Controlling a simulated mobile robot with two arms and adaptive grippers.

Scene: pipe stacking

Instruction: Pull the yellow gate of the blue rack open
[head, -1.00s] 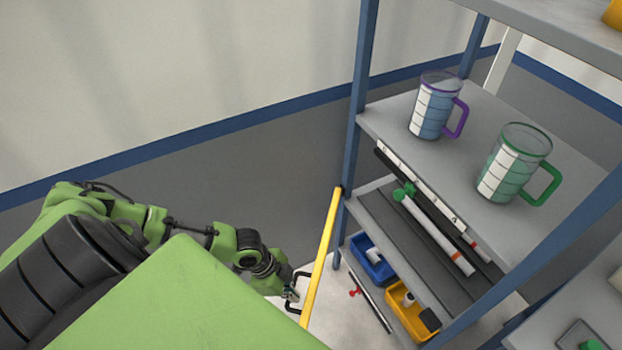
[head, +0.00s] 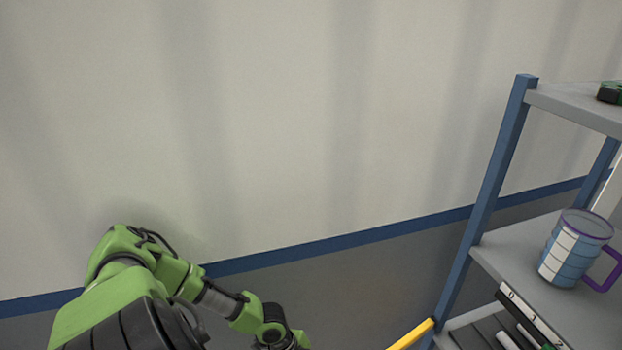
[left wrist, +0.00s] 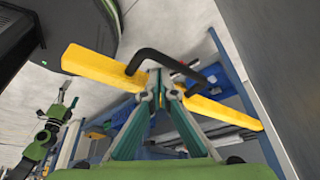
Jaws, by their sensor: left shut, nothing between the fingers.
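The yellow gate (head: 412,335) is a flat bar joined to the front post of the blue rack (head: 490,205). In the head view it slants away from the post to the lower left and is cut off by the bottom edge. In the left wrist view the gate (left wrist: 95,65) crosses the picture, with a black loop handle (left wrist: 150,55) on it. My left gripper (left wrist: 162,82) is shut and empty, its fingertips at the handle's loop; I cannot tell if they touch it. A green arm at the left of that view appears to be my right one; its gripper (left wrist: 68,97) is too small to read.
A purple-handled mug (head: 575,248) stands on a grey shelf of the rack. Tubes (head: 520,325) lie on the shelf below. A pale wall (head: 300,120) with a blue stripe stands behind; the floor left of the rack looks clear.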

